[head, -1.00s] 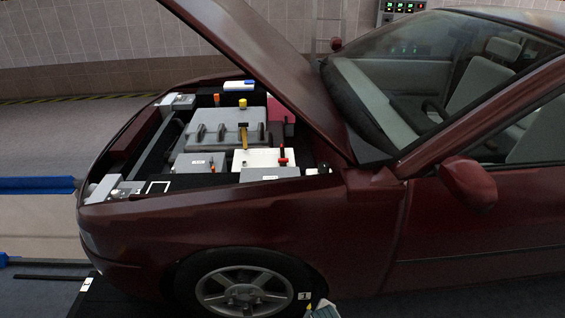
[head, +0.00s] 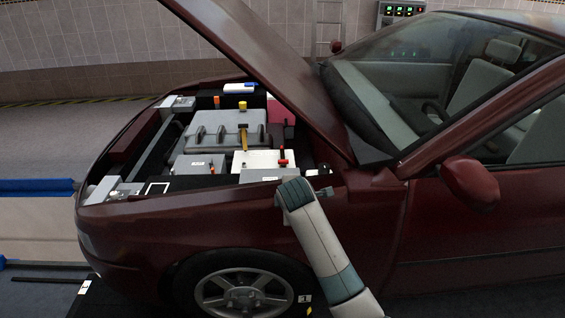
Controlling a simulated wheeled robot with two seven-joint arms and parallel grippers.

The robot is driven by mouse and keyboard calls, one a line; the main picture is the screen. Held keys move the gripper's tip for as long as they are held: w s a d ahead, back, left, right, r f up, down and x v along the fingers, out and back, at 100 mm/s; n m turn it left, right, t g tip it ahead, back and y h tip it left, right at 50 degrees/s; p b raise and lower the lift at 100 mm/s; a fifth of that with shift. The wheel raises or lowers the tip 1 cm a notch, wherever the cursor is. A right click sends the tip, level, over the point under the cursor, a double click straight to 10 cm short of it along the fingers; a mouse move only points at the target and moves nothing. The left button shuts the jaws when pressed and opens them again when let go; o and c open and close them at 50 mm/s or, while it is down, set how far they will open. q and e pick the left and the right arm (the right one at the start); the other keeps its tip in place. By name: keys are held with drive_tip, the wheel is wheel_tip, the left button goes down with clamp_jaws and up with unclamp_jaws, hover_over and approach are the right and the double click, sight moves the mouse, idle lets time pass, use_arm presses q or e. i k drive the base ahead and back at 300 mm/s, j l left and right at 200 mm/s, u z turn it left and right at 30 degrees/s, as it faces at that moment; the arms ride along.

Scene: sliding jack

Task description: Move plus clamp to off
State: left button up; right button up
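Small red and black upright parts (head: 282,160) stand at the right of the white box (head: 252,160) in the open engine bay; one may be the plus clamp, but its on or off position is too small to read. A smaller orange-red piece (head: 212,168) stands by the grey box (head: 194,164) to the left. My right arm rises from the bottom edge, its upper end at the near fender, just below and in front of the bay. A small dark metallic piece beside that end may be my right gripper; its fingers cannot be made out. My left gripper is not in view.
The dark red car's raised hood (head: 262,68) slants over the right of the bay. The front fender (head: 190,225) forms the near edge. A large grey cover (head: 225,128) and a yellow-capped part (head: 243,106) fill the middle. The mirror (head: 469,183) juts out at right.

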sight(282, 161)
drive_tip(key=i, duration=1)
